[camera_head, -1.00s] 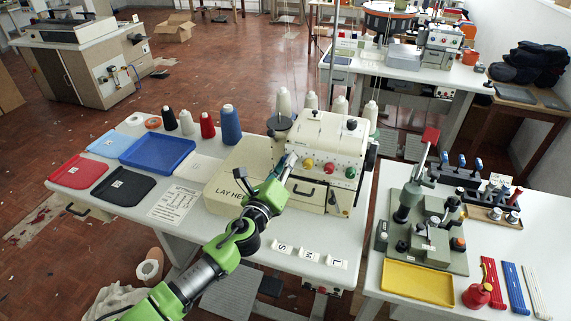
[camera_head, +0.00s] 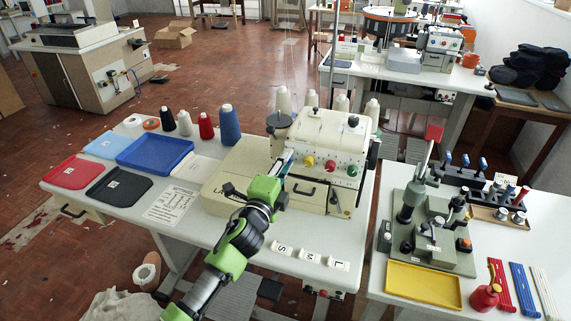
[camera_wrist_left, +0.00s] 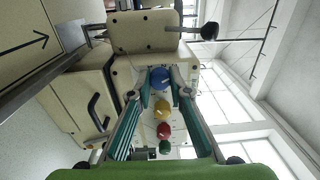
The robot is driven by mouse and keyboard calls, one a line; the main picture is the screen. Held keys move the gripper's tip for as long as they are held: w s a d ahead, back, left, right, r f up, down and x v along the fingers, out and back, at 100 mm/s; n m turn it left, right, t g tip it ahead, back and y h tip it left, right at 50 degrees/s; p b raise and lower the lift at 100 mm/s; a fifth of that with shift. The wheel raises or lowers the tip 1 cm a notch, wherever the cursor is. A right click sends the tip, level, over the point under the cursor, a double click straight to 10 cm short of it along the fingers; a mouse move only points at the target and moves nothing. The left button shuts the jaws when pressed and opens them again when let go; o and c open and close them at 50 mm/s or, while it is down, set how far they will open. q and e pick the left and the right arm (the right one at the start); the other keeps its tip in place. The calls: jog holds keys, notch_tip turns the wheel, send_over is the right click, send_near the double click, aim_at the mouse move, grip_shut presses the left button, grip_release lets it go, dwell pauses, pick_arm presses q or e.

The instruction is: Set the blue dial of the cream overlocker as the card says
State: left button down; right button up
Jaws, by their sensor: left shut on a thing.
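The cream overlocker (camera_head: 325,135) stands on the white table, with yellow (camera_head: 307,160), red (camera_head: 330,165) and green (camera_head: 352,170) dials on its front. The blue dial (camera_wrist_left: 159,77) shows in the left wrist view, at the far end of the dial row. My left gripper (camera_wrist_left: 160,88) is shut on the blue dial, with a fingertip on each side. In the head view my left gripper (camera_head: 284,165) hides this dial. A printed white card (camera_head: 172,205) lies on the table to the left; its text is too small to read. My right gripper is out of view.
Blue (camera_head: 155,153), red (camera_head: 76,172) and black (camera_head: 119,186) trays lie on the left of the table. Small S, M, L tags (camera_head: 310,256) stand along the front edge. Thread cones (camera_head: 229,125) stand behind. A grey press (camera_head: 425,225) stands on the right table.

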pick_arm(q)
jog(key=n, duration=0.9)
jog(key=shift+n, duration=0.4)
dwell(0.4)
jog(key=c, duration=1.9)
grip_release()
jog(key=v, duration=1.2)
jog(key=shift+s+d+f, duration=0.1)
jog(key=shift+d, duration=0.05)
